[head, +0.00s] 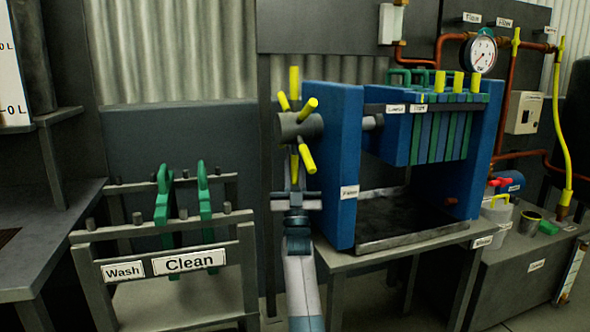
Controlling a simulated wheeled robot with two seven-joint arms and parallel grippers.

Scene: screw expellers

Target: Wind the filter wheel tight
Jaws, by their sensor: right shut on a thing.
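The filter wheel (297,126) is a grey hub with several yellow spokes, on the left end of the blue filter press (345,150). My right gripper (295,178) reaches up from below and is shut on the wheel's lowest yellow spoke. The gripper partly hides that spoke. A grey shaft (372,122) shows on the inner side of the blue end plate. Blue and green filter plates (437,130) hang side by side in the press, towards its right end. My left gripper is not in view.
A grey rack labelled Wash and Clean (165,235) stands at left, holding two green plates (163,205). A dark drip tray (410,218) lies under the press. Copper pipes and a gauge (480,54) are at right. A pail (497,215) stands at far right.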

